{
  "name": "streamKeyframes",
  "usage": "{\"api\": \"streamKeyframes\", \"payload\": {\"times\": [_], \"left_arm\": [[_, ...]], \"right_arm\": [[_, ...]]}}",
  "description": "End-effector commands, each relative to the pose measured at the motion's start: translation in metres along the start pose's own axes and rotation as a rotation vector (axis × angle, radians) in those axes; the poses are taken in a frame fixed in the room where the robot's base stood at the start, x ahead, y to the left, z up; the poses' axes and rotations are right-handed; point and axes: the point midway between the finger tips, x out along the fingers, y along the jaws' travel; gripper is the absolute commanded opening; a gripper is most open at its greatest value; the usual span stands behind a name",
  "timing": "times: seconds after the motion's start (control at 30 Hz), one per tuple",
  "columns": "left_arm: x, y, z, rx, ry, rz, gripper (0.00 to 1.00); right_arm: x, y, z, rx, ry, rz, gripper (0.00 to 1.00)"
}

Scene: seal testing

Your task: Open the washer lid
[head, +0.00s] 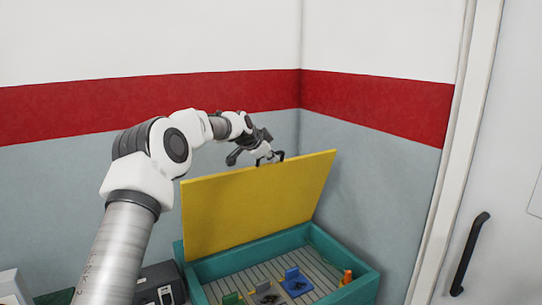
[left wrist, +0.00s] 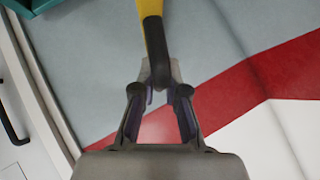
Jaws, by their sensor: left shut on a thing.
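The yellow washer lid (head: 262,205) stands raised and tilted above the teal washer box (head: 352,290). The box's inside shows from above. My left gripper (head: 268,158) is at the lid's upper edge. In the left wrist view, my left gripper (left wrist: 160,80) is shut on the dark lid handle (left wrist: 157,40), which sticks out from the lid's yellow edge (left wrist: 149,8). My right gripper is not in view.
Inside the box, a green piece (head: 231,299), a grey piece (head: 266,293), a blue piece (head: 296,283) and an orange piece (head: 346,277) sit on a slatted floor. A dark device (head: 160,283) is left of the box. Walls stand close behind; a door handle (head: 469,252) is at right.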

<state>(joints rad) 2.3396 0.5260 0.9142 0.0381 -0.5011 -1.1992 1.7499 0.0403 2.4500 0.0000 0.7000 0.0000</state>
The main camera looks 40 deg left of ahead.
Motion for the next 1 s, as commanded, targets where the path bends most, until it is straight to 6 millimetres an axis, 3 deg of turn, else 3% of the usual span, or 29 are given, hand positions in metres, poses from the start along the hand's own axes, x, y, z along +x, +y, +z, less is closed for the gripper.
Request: {"api": "streamKeyframes", "payload": {"times": [0.07,0.1,0.13,0.17,0.43,0.57,1.0], "left_arm": [[0.000,0.000,0.000,-0.001,0.001,-0.001,0.00],[0.000,-0.001,0.000,-0.001,0.001,-0.002,0.26],[0.000,-0.001,0.000,-0.001,0.001,-0.002,0.37],[0.000,-0.001,0.000,-0.001,0.001,-0.002,0.38],[-0.001,-0.001,0.000,-0.001,0.002,-0.002,0.38],[-0.012,-0.002,-0.001,-0.004,0.003,-0.003,0.38],[-0.109,-0.001,-0.001,0.000,0.004,-0.001,0.38]], "right_arm": [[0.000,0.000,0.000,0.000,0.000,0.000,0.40],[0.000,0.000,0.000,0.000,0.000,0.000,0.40],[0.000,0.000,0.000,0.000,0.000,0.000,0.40],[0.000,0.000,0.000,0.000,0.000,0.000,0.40],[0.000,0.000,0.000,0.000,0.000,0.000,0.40],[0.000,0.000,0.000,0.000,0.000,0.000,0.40],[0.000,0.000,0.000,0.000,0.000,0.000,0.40]]}}
